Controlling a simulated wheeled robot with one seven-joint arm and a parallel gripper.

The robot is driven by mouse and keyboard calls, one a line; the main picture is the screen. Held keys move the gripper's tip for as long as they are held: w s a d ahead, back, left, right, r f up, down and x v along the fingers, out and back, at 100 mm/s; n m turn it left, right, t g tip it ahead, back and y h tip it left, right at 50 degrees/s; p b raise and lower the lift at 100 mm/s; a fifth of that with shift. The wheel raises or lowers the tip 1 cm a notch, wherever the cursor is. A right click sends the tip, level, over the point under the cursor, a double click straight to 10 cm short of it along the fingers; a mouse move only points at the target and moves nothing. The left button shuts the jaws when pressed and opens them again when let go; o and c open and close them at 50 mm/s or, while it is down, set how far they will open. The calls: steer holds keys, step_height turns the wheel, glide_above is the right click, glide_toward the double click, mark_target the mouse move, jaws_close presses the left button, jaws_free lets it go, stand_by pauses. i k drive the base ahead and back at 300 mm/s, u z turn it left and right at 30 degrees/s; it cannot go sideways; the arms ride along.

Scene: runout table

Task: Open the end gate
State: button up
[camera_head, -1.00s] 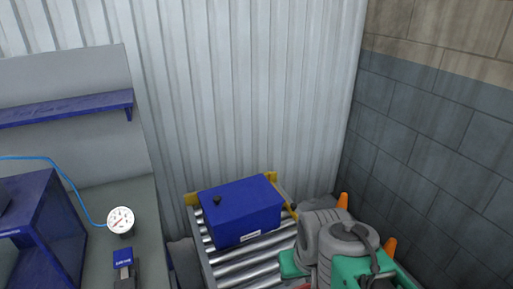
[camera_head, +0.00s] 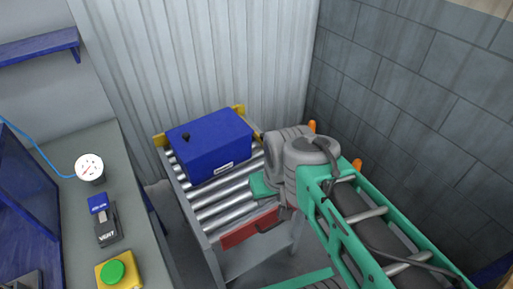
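The red end gate (camera_head: 247,229) stands across the near end of the roller table (camera_head: 217,245). It looks upright and shut, with a dark handle (camera_head: 268,225) toward its right side. My arm reaches in from the lower right and covers the table's right side. The small dark end of my gripper (camera_head: 284,212) shows below the arm's grey joint, close to the gate's right end and handle. I cannot tell whether it touches the handle, and its fingers are too small and hidden to read.
A blue box (camera_head: 209,146) sits on the rollers at the far end, by a yellow stop (camera_head: 159,140). At left, a grey bench holds a gauge (camera_head: 89,167), a vent switch (camera_head: 106,225) and a green button (camera_head: 117,271).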

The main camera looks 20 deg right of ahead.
mark_target(235, 236)
steer(key=z, duration=0.65)
steer(key=k, duration=1.15)
steer(key=u, duration=1.6)
steer(key=i, duration=0.5)
